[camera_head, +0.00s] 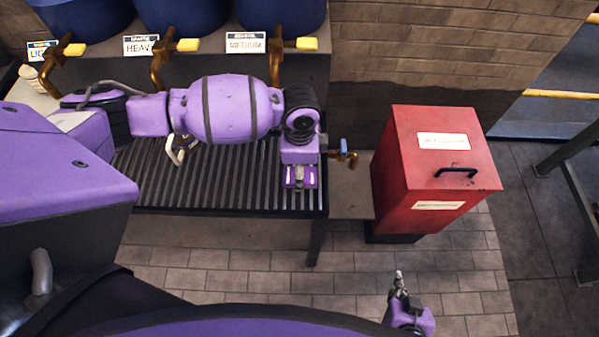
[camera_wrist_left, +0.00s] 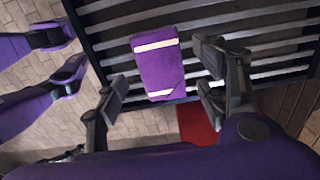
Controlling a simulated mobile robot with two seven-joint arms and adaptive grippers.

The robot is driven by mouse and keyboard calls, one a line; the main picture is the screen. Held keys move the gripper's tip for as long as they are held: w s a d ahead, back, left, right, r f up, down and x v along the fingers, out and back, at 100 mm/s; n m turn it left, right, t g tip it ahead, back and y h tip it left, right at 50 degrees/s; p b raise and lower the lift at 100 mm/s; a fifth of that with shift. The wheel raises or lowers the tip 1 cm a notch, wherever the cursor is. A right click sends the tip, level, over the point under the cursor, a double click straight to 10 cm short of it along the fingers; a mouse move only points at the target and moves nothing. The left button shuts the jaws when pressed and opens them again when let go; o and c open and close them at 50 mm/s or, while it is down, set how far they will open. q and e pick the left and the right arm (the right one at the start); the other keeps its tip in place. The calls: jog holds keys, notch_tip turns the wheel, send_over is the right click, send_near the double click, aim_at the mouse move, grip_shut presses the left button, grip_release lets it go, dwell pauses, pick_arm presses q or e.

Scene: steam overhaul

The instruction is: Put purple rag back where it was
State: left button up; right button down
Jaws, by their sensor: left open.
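The purple rag (camera_wrist_left: 157,62) lies flat on the slatted dark rack (camera_wrist_left: 110,27) in the left wrist view. It is folded into a rectangle with two pale stripes. My left gripper (camera_wrist_left: 163,82) is open, its fingers on either side of the rag's near part; I cannot tell how high it is above it. In the head view my left arm reaches over the slatted bench (camera_head: 225,190), and the wrist hides its fingers. My right gripper (camera_head: 399,283) is low at the bottom right, over the brick floor, away from the bench.
A red bin (camera_head: 415,185) with a black handle stands right of the bench. Blue barrels (camera_head: 185,15) with brass taps and label cards line the back. A small tap (camera_head: 342,152) sits at the bench's right end. The floor in front of the bench is clear.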

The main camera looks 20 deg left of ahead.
pick_arm(q)
notch_tip(320, 180, up, 10)
jog(key=shift+f, duration=0.25)
dwell(0.4)
